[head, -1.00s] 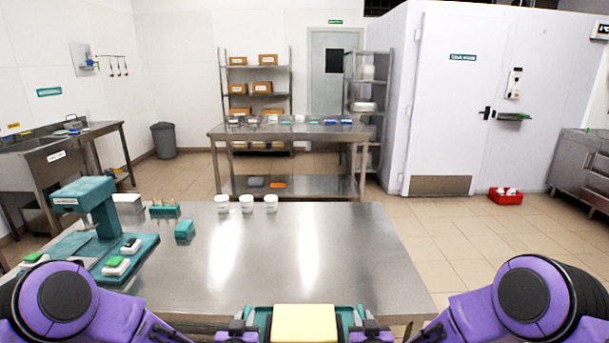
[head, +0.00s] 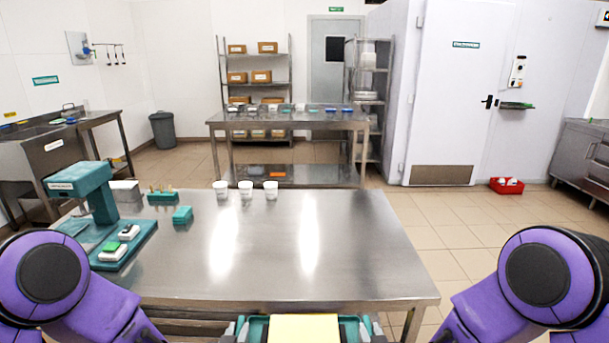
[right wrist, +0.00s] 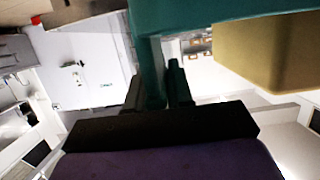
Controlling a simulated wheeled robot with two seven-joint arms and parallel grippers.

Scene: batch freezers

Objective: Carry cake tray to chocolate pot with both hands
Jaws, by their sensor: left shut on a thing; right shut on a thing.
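The teal cake tray (head: 256,331) is at the bottom edge of the head view, in front of the near table, with its lower part cut off. A pale yellow block of cake (head: 304,331) lies on it. My left gripper (head: 237,329) is shut on the tray's left side. My right gripper (head: 372,328) is shut on its right side. In the right wrist view, the right fingers (right wrist: 165,85) close on a teal part of the tray (right wrist: 215,22), beside the cake (right wrist: 272,55). I cannot pick out a chocolate pot in either view.
The near steel table (head: 290,245) is mostly bare. Several white cups (head: 246,190) stand along its back edge. A teal machine (head: 95,205) and small teal blocks are at its left. A second steel table (head: 290,122) stands behind. Open floor (head: 460,240) lies to the right.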

